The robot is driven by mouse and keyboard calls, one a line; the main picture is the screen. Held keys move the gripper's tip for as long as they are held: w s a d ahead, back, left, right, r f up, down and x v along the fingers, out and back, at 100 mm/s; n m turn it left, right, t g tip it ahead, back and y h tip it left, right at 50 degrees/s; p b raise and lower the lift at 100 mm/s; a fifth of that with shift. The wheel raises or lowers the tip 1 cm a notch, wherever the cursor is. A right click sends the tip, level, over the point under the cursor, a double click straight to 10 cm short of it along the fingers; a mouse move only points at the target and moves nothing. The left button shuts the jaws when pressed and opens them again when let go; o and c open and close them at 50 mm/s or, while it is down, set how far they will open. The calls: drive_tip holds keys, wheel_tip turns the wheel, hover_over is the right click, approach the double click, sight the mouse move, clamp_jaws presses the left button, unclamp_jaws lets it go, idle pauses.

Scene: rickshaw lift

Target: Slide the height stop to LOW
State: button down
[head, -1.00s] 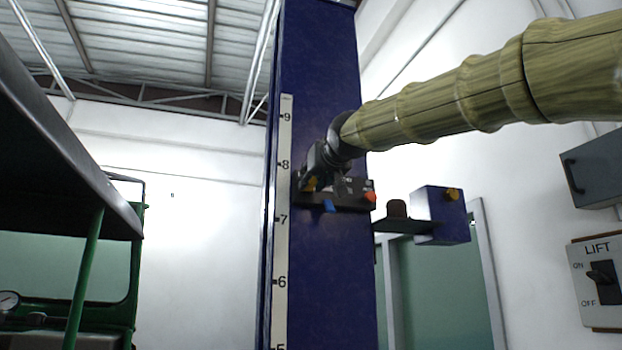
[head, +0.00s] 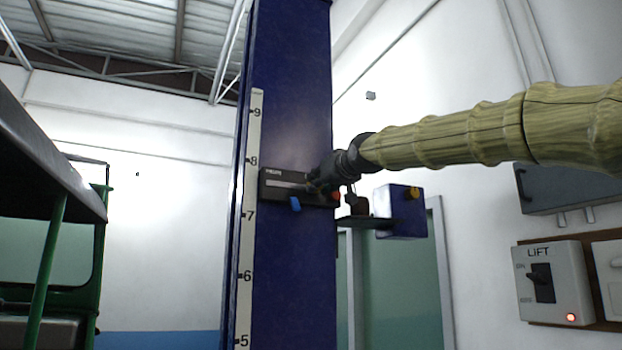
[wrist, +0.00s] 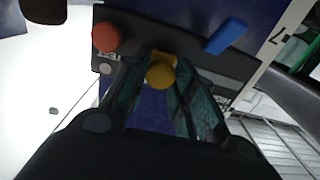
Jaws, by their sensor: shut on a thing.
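The height stop is a yellow knob (wrist: 160,74) on a dark slotted plate (head: 285,187) on the blue lift column (head: 292,110). My gripper (head: 322,184) is shut on the yellow knob, which shows between the fingers (wrist: 158,90) in the wrist view. In the head view the gripper is at the right part of the plate and hides the knob. The slot's left part is bare, with a small label above its left end that I cannot read.
A blue lever (head: 295,204) and a red knob (head: 336,196) sit on the plate close to my gripper. A blue box (head: 401,212) on a bracket is to the right. A LIFT switch (head: 542,282) with a lit red lamp is on the wall. A green rickshaw (head: 50,220) stands left.

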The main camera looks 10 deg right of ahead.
drive_tip(key=shift+d+r, duration=0.25)
drive_tip(key=shift+d, duration=0.05)
drive_tip(key=c, duration=1.5)
unclamp_jaws()
drive_tip(key=shift+a, duration=0.1)
drive_tip(key=o, duration=0.3)
drive_tip(key=shift+w, duration=0.1)
drive_tip(key=shift+o, duration=0.2)
drive_tip(key=shift+w+f, duration=0.1)
drive_tip(key=shift+f, duration=0.05)
wheel_tip(320, 180, up, 10)
drive_tip(key=shift+d, duration=0.2)
